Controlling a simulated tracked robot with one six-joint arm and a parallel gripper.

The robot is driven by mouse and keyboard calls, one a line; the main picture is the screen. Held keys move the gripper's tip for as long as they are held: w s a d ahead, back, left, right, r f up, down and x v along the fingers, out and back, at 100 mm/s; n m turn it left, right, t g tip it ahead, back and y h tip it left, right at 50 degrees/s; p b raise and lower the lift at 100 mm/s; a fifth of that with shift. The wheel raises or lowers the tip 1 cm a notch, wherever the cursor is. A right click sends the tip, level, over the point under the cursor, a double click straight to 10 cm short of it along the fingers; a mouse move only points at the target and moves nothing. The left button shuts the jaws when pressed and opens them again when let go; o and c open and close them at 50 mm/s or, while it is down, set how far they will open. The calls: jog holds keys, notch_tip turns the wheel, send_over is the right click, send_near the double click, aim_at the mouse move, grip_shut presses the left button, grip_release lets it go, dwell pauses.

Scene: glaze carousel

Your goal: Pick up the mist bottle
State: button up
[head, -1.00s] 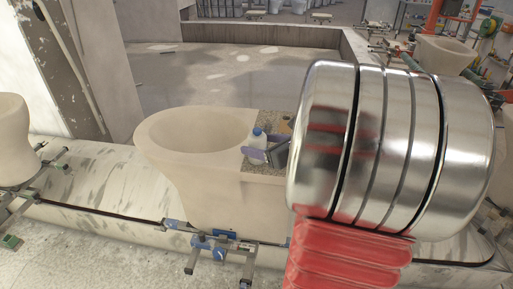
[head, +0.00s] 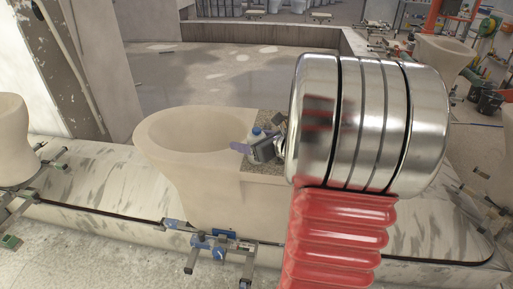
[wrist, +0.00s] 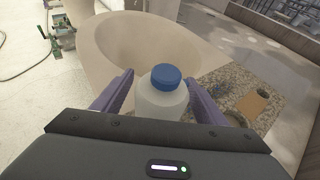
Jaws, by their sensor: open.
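The mist bottle (wrist: 161,100) is white with a blue cap and stands upright in the wrist view. It is between the two purple fingers of my gripper (wrist: 161,80), which is open with one finger on each side. I cannot tell whether either finger touches it. In the head view the mist bottle (head: 257,132) is mostly hidden behind my gripper (head: 242,148); its blue cap shows above. It stands on a speckled ledge (head: 272,118) at the right of the beige toilet bowl (head: 205,195).
An orange-tan block (wrist: 257,103) lies on the speckled ledge to the right of the bottle. Another beige bowl (head: 14,140) stands at the far left. Blue clamps (head: 205,242) sit at the base of the bowl.

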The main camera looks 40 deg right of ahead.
dwell(0.3)
jog(key=c, duration=1.3)
jog(key=shift+r, duration=0.1)
notch_tip(320, 180, up, 10)
jog(key=shift+f, duration=0.1)
dwell(0.4)
